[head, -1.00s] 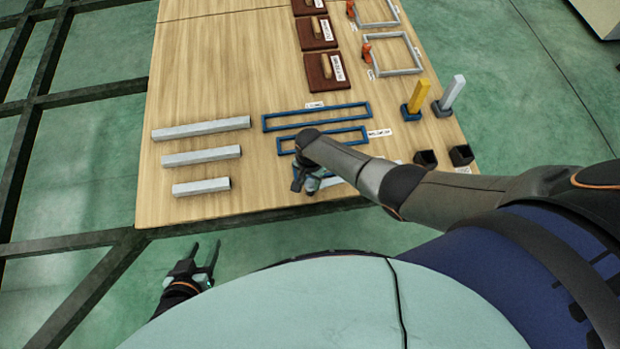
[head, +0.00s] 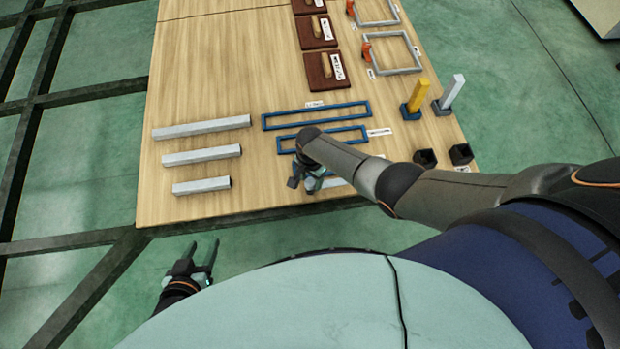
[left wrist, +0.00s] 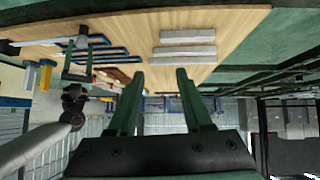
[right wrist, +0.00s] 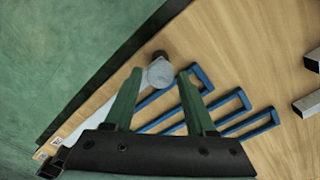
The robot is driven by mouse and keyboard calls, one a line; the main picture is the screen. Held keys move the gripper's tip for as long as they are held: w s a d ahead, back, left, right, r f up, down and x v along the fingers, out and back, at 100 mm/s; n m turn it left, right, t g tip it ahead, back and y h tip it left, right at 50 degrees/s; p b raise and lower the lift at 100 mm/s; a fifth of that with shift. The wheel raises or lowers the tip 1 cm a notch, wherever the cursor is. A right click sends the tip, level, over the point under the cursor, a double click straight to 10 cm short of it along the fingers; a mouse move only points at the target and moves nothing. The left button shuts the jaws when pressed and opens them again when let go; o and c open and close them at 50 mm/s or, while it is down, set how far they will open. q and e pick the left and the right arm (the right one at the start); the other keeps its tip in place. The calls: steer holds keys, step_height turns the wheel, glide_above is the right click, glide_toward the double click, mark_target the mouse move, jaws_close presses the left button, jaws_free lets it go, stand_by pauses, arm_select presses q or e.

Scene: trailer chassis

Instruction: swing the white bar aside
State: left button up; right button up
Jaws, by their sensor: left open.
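The white bar (head: 335,182) lies low near the front edge of the table, mostly hidden behind my right arm in the head view. In the right wrist view the white bar (right wrist: 95,117) runs from lower left to a rounded pale end (right wrist: 160,73) between my fingertips, with a dark brown knob (right wrist: 160,55) just beyond. My right gripper (head: 304,184) is over that end with its fingers apart; contact cannot be told. My left gripper (head: 204,246) is open and empty, off the table's front edge.
Blue rectangular frames (head: 316,116) lie beside the bar. Several grey square bars (head: 202,186) lie to the left. Dark square sockets (head: 461,154) and upright yellow (head: 419,95) and white (head: 453,92) posts stand at right.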

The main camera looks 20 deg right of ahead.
arm_select(q)
steer(key=shift+d, duration=0.1)
arm_select(e)
steer(key=shift+o, duration=1.1)
steer(key=shift+a, duration=0.1)
arm_select(q)
steer(key=shift+r, duration=0.1)
arm_select(e)
steer(key=shift+r, duration=0.1)
steer(key=shift+r+p, duration=0.35)
steer(key=shift+p, duration=0.05)
step_height(320, 180, up, 5)
steer(key=p, duration=0.3)
steer(key=shift+f, duration=0.2)
arm_select(q)
step_height(320, 180, up, 6)
steer(key=s+a+p, duration=0.1)
steer(key=a+p, duration=0.1)
steer(key=p, duration=0.2)
steer(key=shift+a+f+y, duration=0.25)
steer(key=shift+y, duration=0.05)
arm_select(e)
step_height(320, 180, up, 7)
arm_select(q)
steer(key=shift+s, duration=0.1)
